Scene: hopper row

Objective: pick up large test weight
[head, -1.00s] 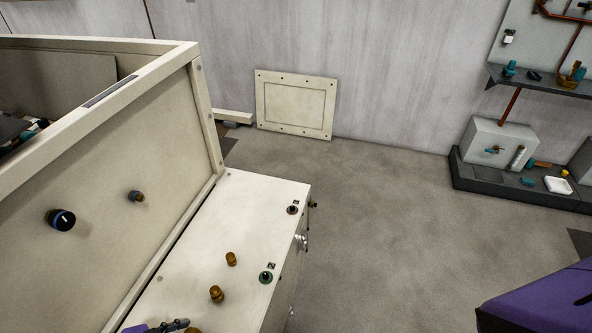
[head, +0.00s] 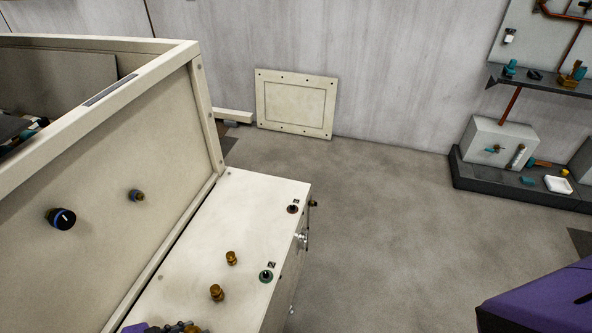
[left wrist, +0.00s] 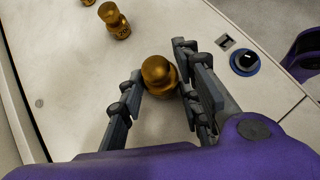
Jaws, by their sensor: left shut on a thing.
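My left gripper (left wrist: 164,92) is shut on a brass knobbed weight (left wrist: 158,74), the nearest of three in a row on the cream bench top. In the head view my left gripper (head: 178,328) is cut by the bottom edge and mostly hides this weight. The weight's lower part is hidden between the fingers, so I cannot tell whether it touches the bench. A middle brass weight (head: 217,292) and a far brass weight (head: 231,258) stand upright, apart from the gripper. The middle one also shows in the left wrist view (left wrist: 115,22). My right gripper is out of view.
The cream bench top (head: 250,205) has a dark knob (head: 266,276) and another knob (head: 292,209) along its right edge. A tall cream panel (head: 110,170) with knobs rises on its left. The floor (head: 390,230) to the right is clear.

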